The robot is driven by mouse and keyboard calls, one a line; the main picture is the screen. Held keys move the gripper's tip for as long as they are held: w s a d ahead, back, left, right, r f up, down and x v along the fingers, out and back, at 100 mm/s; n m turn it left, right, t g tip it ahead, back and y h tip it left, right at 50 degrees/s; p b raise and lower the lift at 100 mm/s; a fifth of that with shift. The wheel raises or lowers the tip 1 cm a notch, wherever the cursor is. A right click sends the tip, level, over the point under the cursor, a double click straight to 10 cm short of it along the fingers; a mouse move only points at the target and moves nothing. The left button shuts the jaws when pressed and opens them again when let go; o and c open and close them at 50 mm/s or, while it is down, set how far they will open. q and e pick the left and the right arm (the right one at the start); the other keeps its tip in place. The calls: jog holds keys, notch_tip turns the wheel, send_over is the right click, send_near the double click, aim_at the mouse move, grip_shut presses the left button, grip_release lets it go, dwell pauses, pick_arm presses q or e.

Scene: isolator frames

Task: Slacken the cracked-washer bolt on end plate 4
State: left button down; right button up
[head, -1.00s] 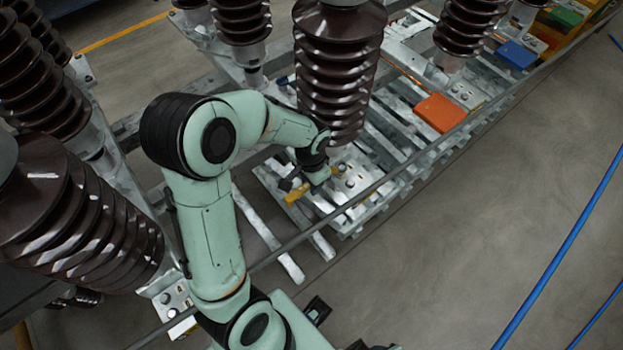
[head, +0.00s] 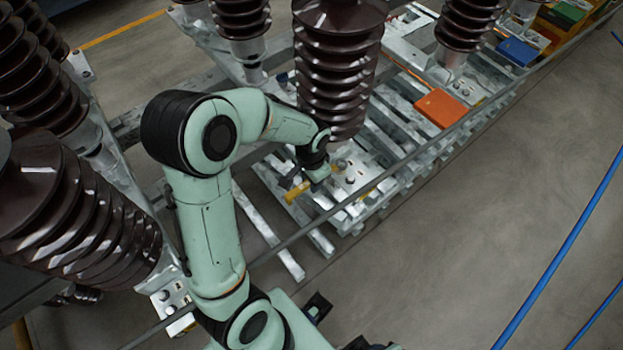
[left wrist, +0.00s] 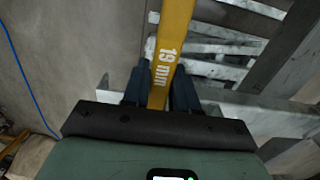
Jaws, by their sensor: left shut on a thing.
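My left gripper (head: 314,178) is low over the end plate (head: 364,172) beneath the middle brown insulator. It is shut on a yellow spanner marked "19 mm" (left wrist: 172,48), which also shows in the head view (head: 297,192). In the left wrist view the dark fingers of my left gripper (left wrist: 158,88) clasp the spanner's shaft from both sides. Bolt heads show on the plate, beside the gripper. I cannot tell which washer is cracked, whether the spanner touches a bolt, or read the plate's number. My right gripper is not in view.
Ribbed brown insulators (head: 338,75) stand close around my left arm. A grey rail (head: 400,163) runs diagonally along the frame's near side. An orange box (head: 441,107) and a blue box (head: 517,52) lie farther along. Blue hoses (head: 565,245) cross the open floor at right.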

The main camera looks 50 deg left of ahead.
pick_arm(q)
jog(key=shift+f+b, duration=0.85)
jog(key=shift+f, duration=0.3)
jog(key=shift+d, duration=0.1)
dwell(0.4)
jog(key=w+d+n+b, duration=0.3)
jog(key=d+n, duration=0.6)
jog(key=n, duration=0.3)
jog(key=shift+w+d+b, duration=0.3)
jog(key=shift+w+b, duration=0.1)
jog(key=shift+w, duration=0.45)
jog(key=shift+r, duration=0.2)
notch_tip(320, 180, up, 7)
jog(key=p, duration=0.5)
jog(key=shift+f, duration=0.15)
